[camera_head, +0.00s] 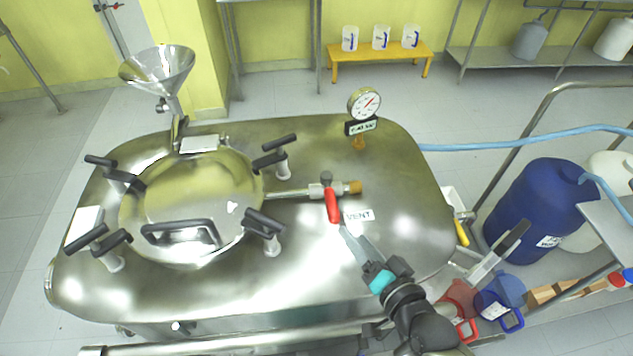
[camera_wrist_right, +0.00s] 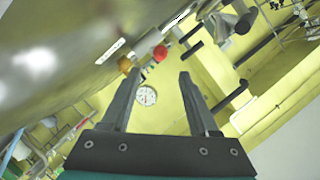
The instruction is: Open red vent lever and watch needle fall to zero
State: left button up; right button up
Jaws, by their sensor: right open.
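The red vent lever (camera_head: 333,206) sits on a valve on a short horizontal pipe on top of the steel vessel (camera_head: 400,180). It points toward the front, across the pipe, beside the VENT label (camera_head: 358,215). The pressure gauge (camera_head: 364,103) stands upright behind it; its red needle slants toward the upper right. My right gripper (camera_head: 348,234) is open, its fingertips close to the lever's front end; contact cannot be told. In the right wrist view the red lever (camera_wrist_right: 160,52) shows end-on just beyond the open fingers, with the gauge (camera_wrist_right: 146,96) farther off. My left gripper is not in view.
A round lid (camera_head: 190,205) with several black-handled clamps and a funnel (camera_head: 158,70) is left of the valve. A blue hose (camera_head: 520,142) runs off right. The vessel top around the lever is clear.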

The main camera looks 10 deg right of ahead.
aim_at(326, 200)
jog(key=x, duration=0.3)
jog(key=shift+w+f+b, duration=0.1)
jog(key=shift+w+b, duration=0.15)
jog(key=shift+b, duration=0.05)
jog(key=b+x, duration=0.2)
jog(key=x, duration=0.8)
jog(key=shift+w+a, duration=0.15)
jog(key=shift+w+a+f, duration=0.1)
jog(key=shift+w, duration=0.35)
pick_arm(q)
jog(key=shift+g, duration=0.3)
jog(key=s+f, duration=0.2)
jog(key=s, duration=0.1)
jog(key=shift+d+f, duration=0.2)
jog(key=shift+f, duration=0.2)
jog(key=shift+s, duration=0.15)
pick_arm(e)
jog(key=shift+c, duration=0.4)
grip_shut()
